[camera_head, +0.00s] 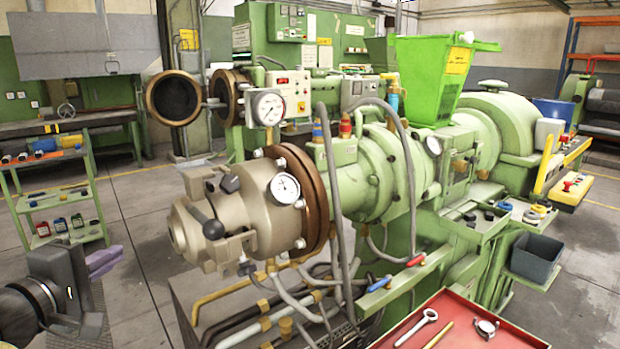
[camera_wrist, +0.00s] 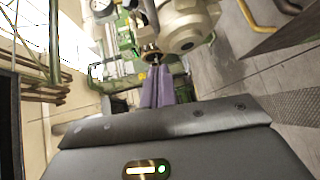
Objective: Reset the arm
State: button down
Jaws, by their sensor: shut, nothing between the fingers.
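My gripper (camera_head: 112,257) shows at the lower left of the head view, at the end of my dark arm. Its purple fingers point right, over the floor in front of the green shelf cart. In the wrist view the two purple fingers (camera_wrist: 157,72) lie close together, shut, with nothing seen between them. The green extruder (camera_head: 370,180) with its beige end head (camera_head: 240,215) stands to the right of my gripper, apart from it. The beige machine part (camera_wrist: 190,25) shows at the top of the wrist view.
A green shelf cart (camera_head: 55,190) with bottles and tools stands behind my gripper. A red tray (camera_head: 470,325) with a wrench lies at the bottom right. Pipes and hoses (camera_head: 300,305) run below the extruder head. Bare floor (camera_head: 140,225) lies between cart and extruder.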

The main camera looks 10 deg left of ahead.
jog(key=w+d+f+m+g+h, duration=0.1)
jog(key=w+d+f+m+g, duration=0.15)
jog(key=w+d+f, duration=0.5)
jog(key=w+d+f+m+g+h, duration=0.15)
jog(key=w+d+f+g, duration=0.3)
jog(key=d, duration=0.65)
jog(key=s+d+f+m+g, duration=0.1)
jog(key=d+f+m+g, duration=0.15)
jog(key=d+f, duration=0.55)
jog(key=s+d+f+m+g, duration=0.1)
jog(key=d+f+m+g, duration=0.15)
jog(key=d, duration=0.95)
jog(key=s+d+f+m+g+y, duration=0.1)
jog(key=s+d+f+m+y, duration=0.2)
jog(key=s+d, duration=0.35)
jog(key=s+d+f+m+g, duration=0.1)
jog(key=s+d+f+m, duration=0.2)
jog(key=s+d+m, duration=0.3)
notch_tip(320, 180, up, 19)
jog(key=w+d+p, duration=0.1)
jog(key=p, duration=1.8)
jog(key=shift+r+n+p, duration=0.2)
jog(key=shift+n+p, duration=0.1)
jog(key=shift+p, duration=0.05)
